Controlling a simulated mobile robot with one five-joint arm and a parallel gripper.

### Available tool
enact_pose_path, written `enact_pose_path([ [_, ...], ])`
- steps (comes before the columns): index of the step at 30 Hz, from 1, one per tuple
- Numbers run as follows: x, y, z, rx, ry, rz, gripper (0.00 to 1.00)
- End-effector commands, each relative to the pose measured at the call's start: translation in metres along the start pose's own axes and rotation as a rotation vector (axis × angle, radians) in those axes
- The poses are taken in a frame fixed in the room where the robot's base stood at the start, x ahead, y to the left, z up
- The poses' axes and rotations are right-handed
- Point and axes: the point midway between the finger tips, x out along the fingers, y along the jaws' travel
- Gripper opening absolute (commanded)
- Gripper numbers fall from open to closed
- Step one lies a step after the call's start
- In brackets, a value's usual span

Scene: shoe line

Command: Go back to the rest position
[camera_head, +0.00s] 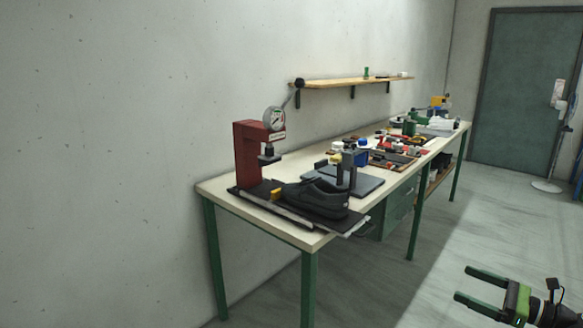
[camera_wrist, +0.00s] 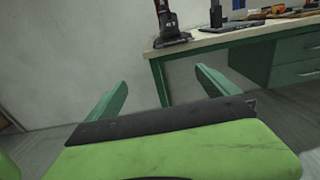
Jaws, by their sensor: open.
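My gripper (camera_head: 480,287) is at the lower right of the head view, away from the workbench and over the floor. Its two dark fingers are apart with nothing between them. In the wrist view my gripper (camera_wrist: 158,98) shows two green fingers spread wide and empty. The workbench (camera_head: 215,187) has a pale top and green legs, and stands against the wall. Its edge also shows in the wrist view (camera_wrist: 200,50). A black shoe (camera_head: 318,199) lies at the near end of the bench, beside a red press (camera_head: 248,155) with a round gauge.
A shelf (camera_head: 340,82) hangs on the wall above the bench. Tools and small parts clutter the bench's far half. Green drawers (camera_head: 398,205) sit under it. A grey-green door (camera_head: 518,90) and a white stand (camera_head: 546,186) are at the back right. The floor (camera_head: 420,270) before the bench is clear.

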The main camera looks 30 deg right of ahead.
Motion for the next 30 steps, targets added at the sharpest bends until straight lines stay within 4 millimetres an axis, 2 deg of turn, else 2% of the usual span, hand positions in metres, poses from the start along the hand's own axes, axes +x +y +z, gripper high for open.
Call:
enact_pose_path([
  [5,0.036,0.005,0.0,0.0,0.0,0.062,0.98],
  [11,0.088,0.016,0.0,0.0,0.0,0.155,0.98],
  [17,0.162,0.041,0.0,0.0,0.0,0.29,0.98],
  [20,0.208,0.064,-0.002,0.001,0.011,0.378,0.98],
  [23,0.266,0.101,-0.011,0.003,0.051,0.495,0.98],
  [24,0.291,0.121,-0.017,0.002,0.08,0.549,0.98],
  [26,0.33,0.156,-0.029,-0.009,0.13,0.634,0.98],
  [27,0.354,0.181,-0.038,-0.029,0.167,0.69,0.98],
  [29,0.386,0.221,-0.054,-0.076,0.225,0.777,0.98],
  [30,0.404,0.249,-0.065,-0.119,0.264,0.835,0.98],
])
